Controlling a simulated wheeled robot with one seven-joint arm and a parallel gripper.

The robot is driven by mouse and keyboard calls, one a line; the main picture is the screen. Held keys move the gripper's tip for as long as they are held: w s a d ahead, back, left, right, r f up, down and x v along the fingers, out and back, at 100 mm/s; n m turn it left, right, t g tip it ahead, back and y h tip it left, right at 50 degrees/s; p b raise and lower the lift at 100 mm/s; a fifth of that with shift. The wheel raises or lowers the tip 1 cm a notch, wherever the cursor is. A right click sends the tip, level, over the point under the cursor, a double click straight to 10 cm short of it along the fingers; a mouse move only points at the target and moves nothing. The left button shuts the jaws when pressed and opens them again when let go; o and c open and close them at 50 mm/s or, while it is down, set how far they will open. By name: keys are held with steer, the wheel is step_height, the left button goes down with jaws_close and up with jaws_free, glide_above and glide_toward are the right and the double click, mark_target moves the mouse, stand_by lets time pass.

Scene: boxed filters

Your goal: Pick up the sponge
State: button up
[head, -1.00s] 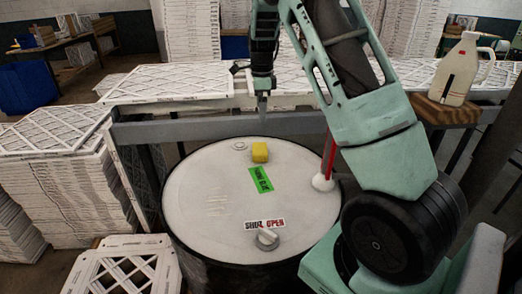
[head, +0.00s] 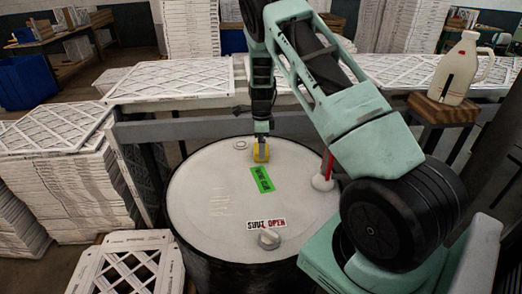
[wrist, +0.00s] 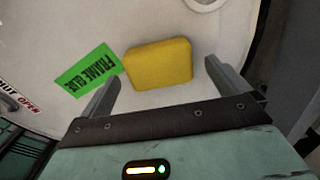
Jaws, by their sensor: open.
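The yellow sponge (head: 257,156) lies on the white drum lid (head: 205,180), near its far edge. In the wrist view the sponge (wrist: 158,63) sits just ahead of my gripper, around the gap between the fingertips. My gripper (head: 261,147) points down over the sponge and hides part of it in the head view. In the wrist view my gripper (wrist: 160,83) has its two fingers wide apart, one toward each side of the sponge. I cannot tell whether either finger touches it.
A green label (head: 262,179) lies on the lid beside the sponge. A grey knob (head: 268,239) and a red-stemmed white fitting (head: 324,180) stand up from the lid. A grey rail (head: 180,128) runs behind the drum. A jug (head: 461,69) stands on a wooden stool (head: 442,110).

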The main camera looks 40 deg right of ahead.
steer(key=shift+f+p, duration=0.3)
steer(key=shift+f, duration=1.2)
steer(key=c, duration=1)
step_height(320, 180, up, 10)
steer(key=shift+b, duration=1.25)
steer(key=shift+o, duration=0.4)
